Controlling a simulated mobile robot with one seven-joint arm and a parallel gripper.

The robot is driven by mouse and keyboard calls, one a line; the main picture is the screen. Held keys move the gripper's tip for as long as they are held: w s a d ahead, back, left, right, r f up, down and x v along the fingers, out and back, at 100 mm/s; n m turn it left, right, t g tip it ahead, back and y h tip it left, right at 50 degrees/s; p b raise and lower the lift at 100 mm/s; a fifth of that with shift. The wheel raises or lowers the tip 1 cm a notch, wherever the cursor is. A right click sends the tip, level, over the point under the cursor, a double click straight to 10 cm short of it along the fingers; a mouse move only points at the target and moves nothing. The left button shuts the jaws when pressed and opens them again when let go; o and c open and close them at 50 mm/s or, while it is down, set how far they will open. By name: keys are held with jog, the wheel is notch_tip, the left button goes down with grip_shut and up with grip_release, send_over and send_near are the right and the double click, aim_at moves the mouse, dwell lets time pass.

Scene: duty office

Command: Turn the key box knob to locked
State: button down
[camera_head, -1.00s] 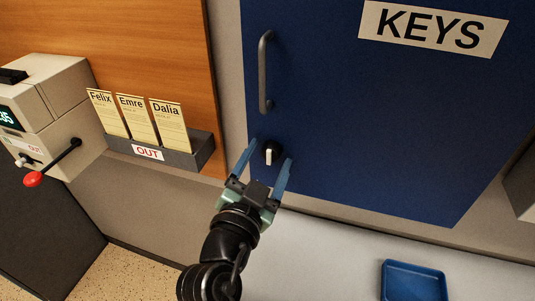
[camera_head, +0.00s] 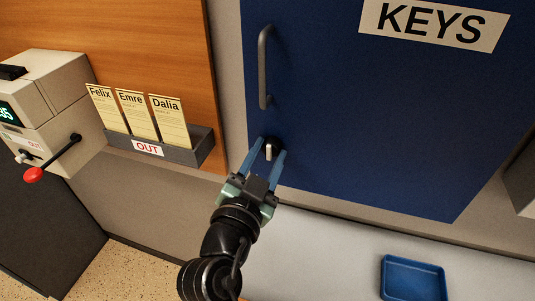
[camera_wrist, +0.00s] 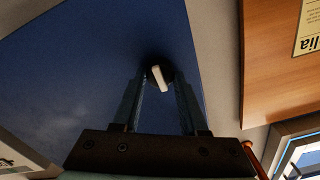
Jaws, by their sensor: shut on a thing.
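The blue key box (camera_head: 370,110) carries a KEYS label (camera_head: 435,25) and a grey vertical handle (camera_head: 265,68). Its knob (camera_head: 269,150), black with a pale bar, sits below the handle near the door's lower left. The bar points almost straight down in the head view. My gripper (camera_head: 265,156) has its two blue fingers on either side of the knob, shut on it. In the wrist view the knob (camera_wrist: 158,76) shows between the fingertips, its pale bar slightly tilted. Any lock marking around the knob cannot be made out.
A grey OUT rack (camera_head: 175,150) with cards for Felix, Emre and Dalia hangs to the left. A time clock (camera_head: 50,105) with a red-tipped lever (camera_head: 35,174) stands farther left. A blue tray (camera_head: 412,280) lies on the pale surface at lower right.

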jog(key=n, duration=0.4)
jog(key=shift+b, duration=0.35)
jog(key=n, duration=0.4)
jog(key=shift+n, duration=0.3)
jog(key=n+p, duration=0.2)
jog(key=n, duration=0.3)
jog(key=shift+a+n+p, duration=0.1)
jog(key=shift+n+p, duration=0.6)
jog(key=shift+n, duration=1.3)
jog(key=shift+c, duration=2.2)
grip_release()
